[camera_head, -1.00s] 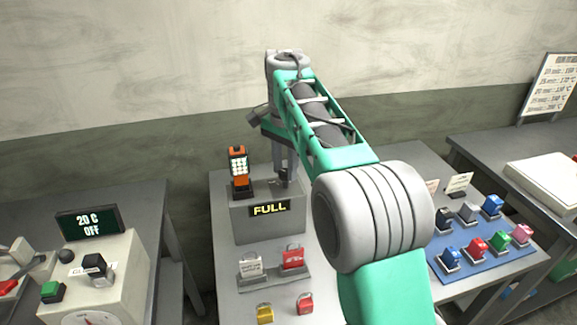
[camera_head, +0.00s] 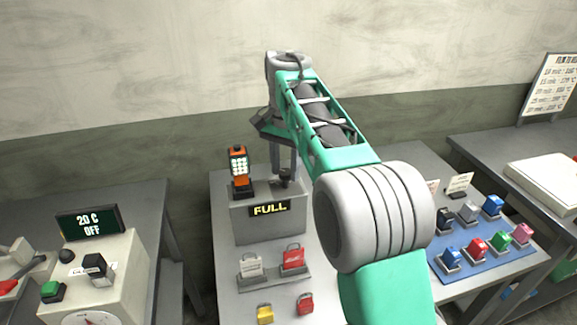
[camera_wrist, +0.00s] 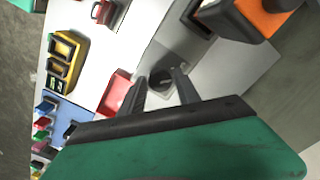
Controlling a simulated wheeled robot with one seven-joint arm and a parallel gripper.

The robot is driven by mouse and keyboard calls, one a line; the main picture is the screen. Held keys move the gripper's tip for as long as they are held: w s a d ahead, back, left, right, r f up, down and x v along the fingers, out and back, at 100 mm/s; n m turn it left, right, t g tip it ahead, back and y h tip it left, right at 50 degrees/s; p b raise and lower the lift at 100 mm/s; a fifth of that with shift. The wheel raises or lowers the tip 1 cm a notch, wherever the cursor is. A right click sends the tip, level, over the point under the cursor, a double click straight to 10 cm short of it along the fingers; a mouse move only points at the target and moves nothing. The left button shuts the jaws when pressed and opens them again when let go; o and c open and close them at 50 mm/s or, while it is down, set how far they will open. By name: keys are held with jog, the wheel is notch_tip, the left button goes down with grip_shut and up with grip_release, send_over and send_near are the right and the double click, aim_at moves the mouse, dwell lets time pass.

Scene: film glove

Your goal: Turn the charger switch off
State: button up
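The charger (camera_head: 245,225) is a grey box on the middle table, with a lit yellow "FULL" sign (camera_head: 269,208) on its front. An orange device with a lit white panel (camera_head: 238,166) stands on its left part; in the wrist view its orange body (camera_wrist: 262,14) shows at the top right. The small dark switch (camera_head: 286,182) is on the charger's right part. My gripper (camera_head: 284,172) points down just above it. In the wrist view, my gripper's fingers (camera_wrist: 160,77) are apart, with the dark round switch (camera_wrist: 161,84) seen between them. I cannot tell whether they touch it, or its position.
A blue mat (camera_head: 478,266) with several coloured blocks lies right.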

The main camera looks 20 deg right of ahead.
aim_at(285, 171)
jog(key=shift+o, duration=1.4)
jog(key=shift+r, duration=0.1)
jog(key=shift+r, duration=0.1)
notch_tip(285, 171, up, 8)
jog(key=p, duration=0.7)
jog(key=shift+f, duration=0.25)
jog(key=s+f+n+t, duration=0.2)
jog(key=s+f+n, duration=0.2)
jog(key=s, duration=0.6)
jog(key=s+f+n+t, duration=0.2)
jog(key=s+f+n, duration=0.2)
jog(key=s, duration=0.7)
notch_tip(285, 171, down, 2)
jog(key=shift+s+n, duration=0.15)
jog(key=shift+n, duration=0.25)
